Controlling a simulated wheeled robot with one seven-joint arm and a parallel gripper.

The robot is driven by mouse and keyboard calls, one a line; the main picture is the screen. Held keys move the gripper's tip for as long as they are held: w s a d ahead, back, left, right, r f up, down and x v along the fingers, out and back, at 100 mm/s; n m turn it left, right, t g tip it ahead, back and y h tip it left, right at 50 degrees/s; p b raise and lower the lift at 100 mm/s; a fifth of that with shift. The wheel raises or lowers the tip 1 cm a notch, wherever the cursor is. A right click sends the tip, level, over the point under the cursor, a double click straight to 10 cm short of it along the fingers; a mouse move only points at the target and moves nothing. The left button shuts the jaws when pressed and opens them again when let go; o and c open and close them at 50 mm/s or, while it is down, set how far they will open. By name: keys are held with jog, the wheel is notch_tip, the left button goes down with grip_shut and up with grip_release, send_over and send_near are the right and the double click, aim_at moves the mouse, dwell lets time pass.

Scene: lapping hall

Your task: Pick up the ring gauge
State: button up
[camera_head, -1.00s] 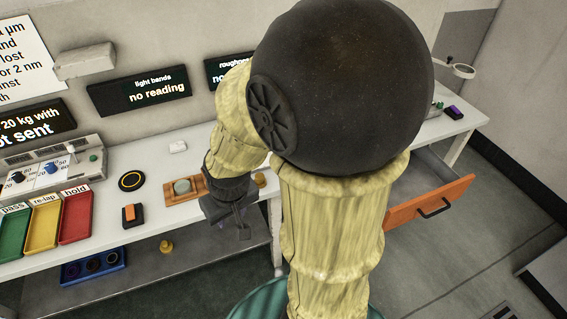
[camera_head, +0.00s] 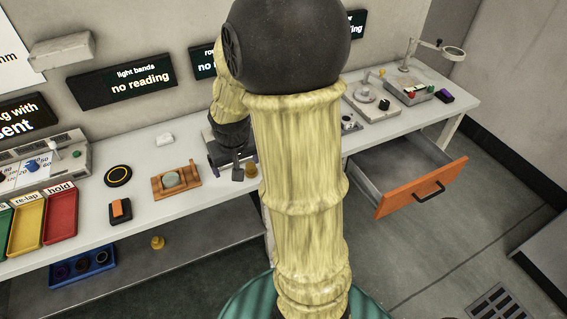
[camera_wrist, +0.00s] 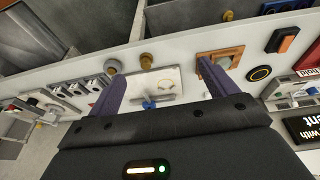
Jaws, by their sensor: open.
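I cannot tell for sure which thing is the ring gauge. A black disc with a yellow ring (camera_head: 118,176) lies flat on the bench; it also shows in the wrist view (camera_wrist: 260,73). Small dark rings lie in a blue tray (camera_head: 62,279) on the lower shelf. My gripper (camera_head: 244,172) is over the bench, right of a wooden holder (camera_head: 157,189) with a grey disc. In the wrist view my gripper (camera_wrist: 160,82) is open and empty, its fingers apart above the bench. A brass knob-like piece (camera_wrist: 147,59) and a pale plate (camera_wrist: 168,80) show between them.
An orange-fronted drawer (camera_head: 424,188) stands open below the bench at right. Red (camera_head: 62,215) and yellow trays, an orange-topped block (camera_head: 120,209) and a white block (camera_head: 165,139) are at left. Instruments and a magnifier (camera_head: 452,52) stand at the right end. My arm hides the middle.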

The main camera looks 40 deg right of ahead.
jog(key=w+d+f+m+b, duration=0.1)
jog(key=w+d+f+m, duration=0.1)
jog(key=d, duration=0.8)
jog(key=w+d+f+m+h+b, duration=0.1)
jog(key=w+d+f+m+b, duration=0.1)
jog(key=d, duration=0.8)
jog(key=shift+w+d+f+m+t+h+b, duration=0.2)
jog(key=shift+w+f+m+t+h+b, duration=0.15)
jog(key=shift+w+f, duration=0.4)
jog(key=shift+w+r, duration=0.1)
jog(key=x, duration=1.2)
jog(key=shift+a, duration=0.15)
jog(key=shift+f, duration=0.25)
jog(key=x, duration=0.5)
jog(key=shift+a+f, duration=0.15)
jog(key=shift+a, duration=0.05)
jog(key=shift+s, duration=0.2)
